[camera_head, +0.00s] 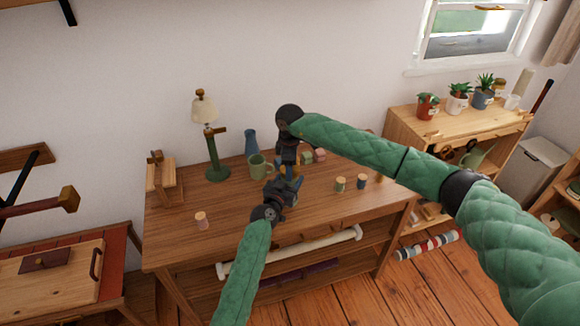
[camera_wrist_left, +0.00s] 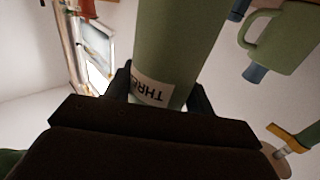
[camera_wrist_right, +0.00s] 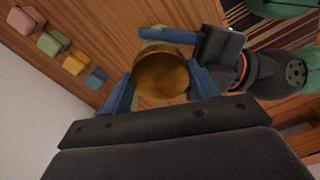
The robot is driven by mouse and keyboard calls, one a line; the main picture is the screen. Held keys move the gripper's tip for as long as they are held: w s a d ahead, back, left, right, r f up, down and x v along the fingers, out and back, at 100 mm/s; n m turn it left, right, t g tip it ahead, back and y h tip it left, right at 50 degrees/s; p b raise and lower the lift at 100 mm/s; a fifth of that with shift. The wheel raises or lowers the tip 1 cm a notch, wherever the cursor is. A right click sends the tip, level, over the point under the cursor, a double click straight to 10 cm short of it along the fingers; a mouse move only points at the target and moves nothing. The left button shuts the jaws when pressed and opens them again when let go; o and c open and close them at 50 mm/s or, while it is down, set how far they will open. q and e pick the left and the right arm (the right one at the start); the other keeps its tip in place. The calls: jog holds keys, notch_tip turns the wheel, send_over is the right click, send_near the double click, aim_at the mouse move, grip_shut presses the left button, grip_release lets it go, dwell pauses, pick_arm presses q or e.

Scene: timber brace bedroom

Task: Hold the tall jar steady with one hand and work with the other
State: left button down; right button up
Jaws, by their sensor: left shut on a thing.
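The tall jar is green with a white label (camera_wrist_left: 154,93); its side (camera_wrist_left: 178,45) fills the middle of the left wrist view. My left gripper (camera_head: 284,184) is shut on it, one finger on each side. In the right wrist view the jar's round brass-coloured top (camera_wrist_right: 160,78) faces the camera; I cannot tell whether this is a lid or an open mouth. My right gripper (camera_head: 283,168) is above the jar, its blue fingers (camera_wrist_right: 162,88) apart on either side of the top. In the head view the grippers mostly hide the jar.
A green mug (camera_head: 260,166), a blue vase (camera_head: 251,143) and a green lamp (camera_head: 215,160) stand close behind on the wooden table (camera_head: 245,205). Small blocks (camera_head: 320,155) and spools (camera_head: 340,184) lie to the right. A pink spool (camera_head: 201,220) stands at the left front.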

jog(key=n, duration=0.7)
jog(key=shift+w+r, duration=0.1)
jog(key=n, duration=1.4)
jog(key=shift+r, duration=0.1)
jog(key=n, duration=2)
jog(key=shift+n, duration=0.4)
jog(key=n, duration=0.5)
jog(key=shift+n, duration=0.3)
jog(key=n, duration=0.6)
jog(key=shift+r+n, duration=0.1)
jog(key=shift+n, duration=0.2)
jog(key=shift+r, duration=1.1)
